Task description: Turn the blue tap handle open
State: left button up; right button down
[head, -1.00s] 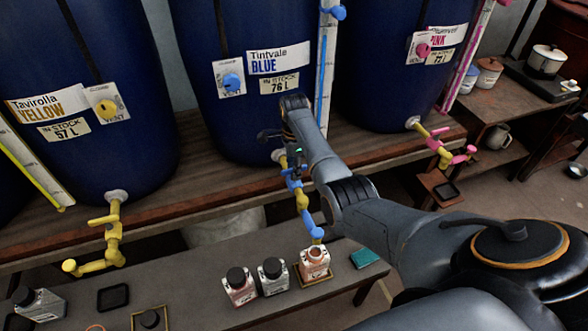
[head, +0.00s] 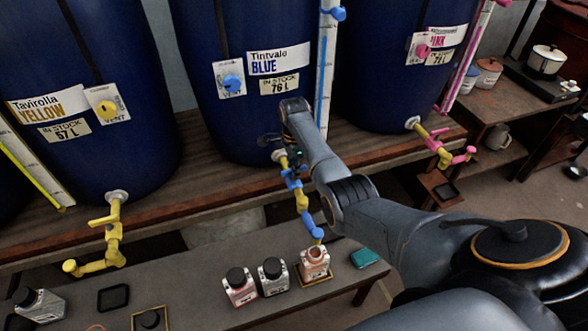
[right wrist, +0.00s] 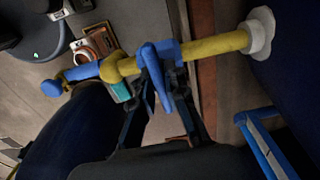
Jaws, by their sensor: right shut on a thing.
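The blue tap (head: 301,200) juts from the foot of the middle vat, labelled Tintvale BLUE (head: 275,61). In the right wrist view, its blue handle (right wrist: 152,62) stands across the yellow pipe (right wrist: 213,47). My right gripper (head: 287,163) is at the tap, partly hidden by its own arm in the head view. In the right wrist view, its two dark fingers (right wrist: 166,88) are closed on the handle. The spout points down over an open bottle (head: 315,262). I see no stream. My left gripper is out of view.
Yellow (head: 112,235) and pink (head: 440,148) taps stick out on either side.

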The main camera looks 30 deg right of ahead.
jog(key=n+p, duration=0.2)
jog(key=n, duration=0.1)
jog(key=shift+r, duration=0.15)
jog(key=n+p, duration=0.2)
jog(key=n, duration=0.3)
jog(key=n+p, duration=0.1)
jog(key=n, duration=0.3)
jog(key=shift+n, duration=0.3)
jog(key=n, duration=0.4)
jog(key=shift+n, duration=0.4)
jog(key=c, duration=1.4)
grip_release()
jog(key=shift+o, duration=0.2)
